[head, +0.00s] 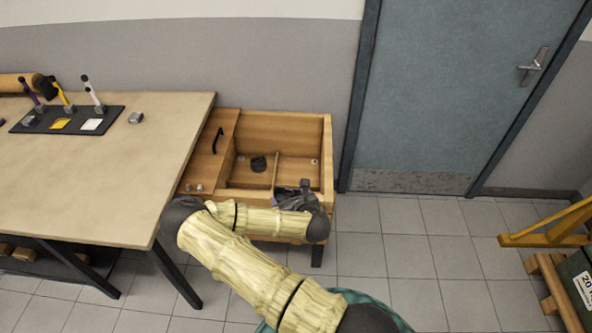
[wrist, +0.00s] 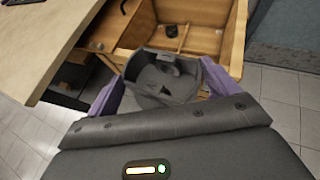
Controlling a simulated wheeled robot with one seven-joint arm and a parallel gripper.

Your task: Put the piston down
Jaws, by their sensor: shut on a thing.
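My gripper (head: 285,197) is over the front right part of an open wooden box (head: 327,150). Its purple fingers are shut on a dark grey piston (wrist: 165,88), which fills the space between them in the wrist view. The piston also shows as a dark grey shape at the gripper in the head view (head: 304,190). I cannot tell whether the piston touches the box floor. My forearm hides part of the box's front.
A small black round thing (head: 259,164) lies in the box's middle compartment, left of a divider. A wooden panel with a black handle (head: 217,140) is at the box's left. The workbench (head: 110,185) carries a dark mat (head: 73,119) with several coloured-handled items.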

